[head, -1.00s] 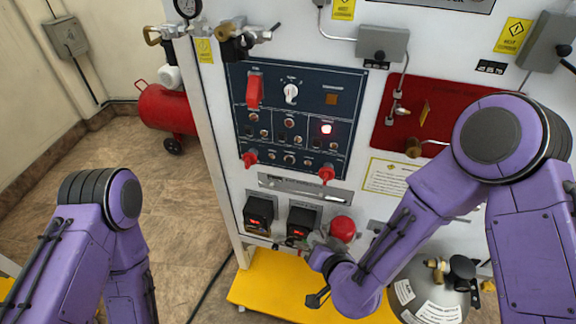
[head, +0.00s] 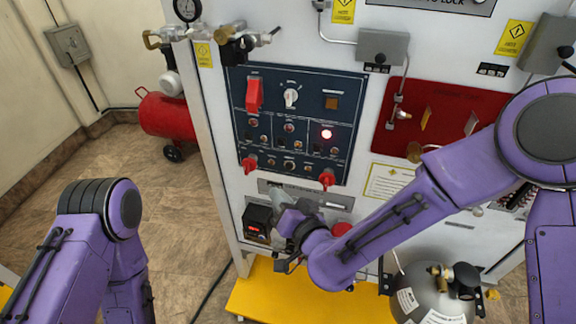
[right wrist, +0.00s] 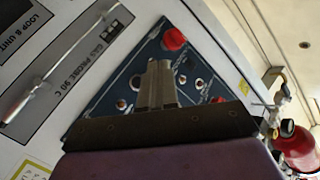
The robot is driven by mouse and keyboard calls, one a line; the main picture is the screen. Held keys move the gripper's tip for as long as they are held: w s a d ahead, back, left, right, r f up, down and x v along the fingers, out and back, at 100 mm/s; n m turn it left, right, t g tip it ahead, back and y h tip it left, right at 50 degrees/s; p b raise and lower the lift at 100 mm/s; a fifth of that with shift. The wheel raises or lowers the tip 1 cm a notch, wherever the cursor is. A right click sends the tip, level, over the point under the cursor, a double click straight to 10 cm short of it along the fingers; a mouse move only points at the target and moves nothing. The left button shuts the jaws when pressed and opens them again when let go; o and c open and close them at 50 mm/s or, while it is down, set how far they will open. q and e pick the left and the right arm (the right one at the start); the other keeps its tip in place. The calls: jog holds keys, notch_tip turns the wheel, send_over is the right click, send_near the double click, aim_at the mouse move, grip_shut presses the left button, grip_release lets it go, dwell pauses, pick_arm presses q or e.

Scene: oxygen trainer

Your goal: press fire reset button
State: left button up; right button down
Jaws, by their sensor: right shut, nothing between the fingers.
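My right gripper (head: 284,208) is shut and empty, just below the panel's lower edge. In the right wrist view the shut fingers (right wrist: 157,83) point toward the panel (right wrist: 128,95); contact cannot be told. My left arm shows at left, but its gripper is out of view.
A red switch cover (head: 254,95) and two red knobs (head: 249,164) (head: 327,179) stick out from the panel. A gas cylinder (head: 433,292) stands lower right, a red tank (head: 167,114) at left.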

aim_at(289, 166)
jog(key=w+d, duration=0.2)
jog(key=w, duration=0.4)
dwell(2.0)
jog(key=shift+w+d, duration=0.1)
jog(key=shift+w, duration=0.25)
jog(key=shift+w+d+r, duration=0.25)
jog(key=shift+w+r, duration=0.05)
jog(key=shift+w, duration=0.25)
dwell(1.0)
jog(key=shift+s, duration=0.1)
jog(key=shift+s+a+f, duration=0.1)
jog(key=shift+s+f, duration=0.2)
jog(key=shift+f, duration=0.05)
jog(key=shift+s, duration=0.25)
